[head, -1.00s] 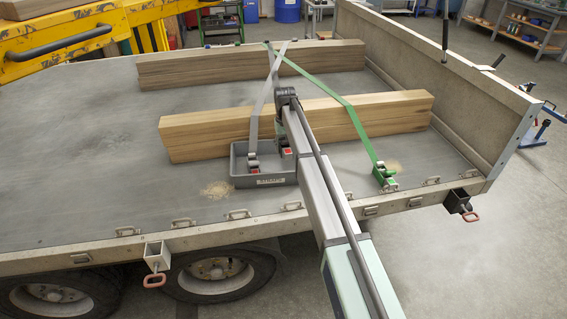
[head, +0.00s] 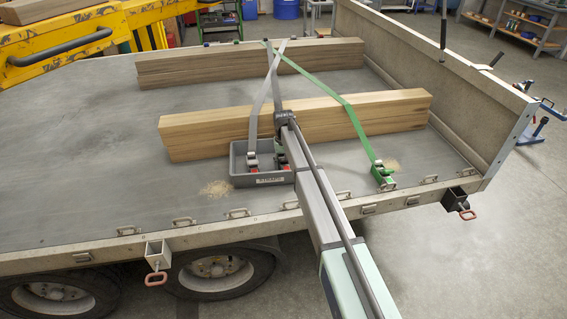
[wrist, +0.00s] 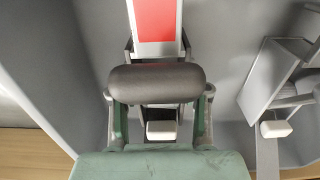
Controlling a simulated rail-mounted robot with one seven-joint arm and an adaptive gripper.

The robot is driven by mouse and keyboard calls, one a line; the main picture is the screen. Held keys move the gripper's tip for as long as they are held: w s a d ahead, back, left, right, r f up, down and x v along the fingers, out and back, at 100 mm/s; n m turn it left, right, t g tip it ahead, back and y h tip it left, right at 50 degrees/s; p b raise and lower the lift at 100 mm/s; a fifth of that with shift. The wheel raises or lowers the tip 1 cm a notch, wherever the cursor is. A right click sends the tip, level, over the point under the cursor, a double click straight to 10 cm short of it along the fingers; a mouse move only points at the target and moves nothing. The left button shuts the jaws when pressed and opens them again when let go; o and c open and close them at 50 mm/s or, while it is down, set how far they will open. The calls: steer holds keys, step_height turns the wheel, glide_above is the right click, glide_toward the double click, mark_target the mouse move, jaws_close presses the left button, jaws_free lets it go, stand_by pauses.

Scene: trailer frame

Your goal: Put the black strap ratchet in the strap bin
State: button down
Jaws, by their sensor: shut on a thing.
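The grey strap bin (head: 238,176), labelled on its front, stands on the trailer bed beside the near beam. My gripper (wrist: 158,88) is shut on a ratchet with a dark roller (wrist: 156,83) and a red plate (wrist: 155,18); I take it to be the black strap ratchet.
A green ratchet (head: 384,178) on a green strap (head: 350,120) lies to the right of the bin. Two timber beams (head: 390,111) cross the bed. The raised end board (head: 440,85) is at the right.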

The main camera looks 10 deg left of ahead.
steer(key=shift+f, duration=0.15)
steer(key=c, duration=0.6)
jaws_free()
steer(key=shift+o, duration=0.2)
step_height(320, 180, up, 12)
steer(key=b, duration=0.2)
steer(key=shift+r, duration=0.2)
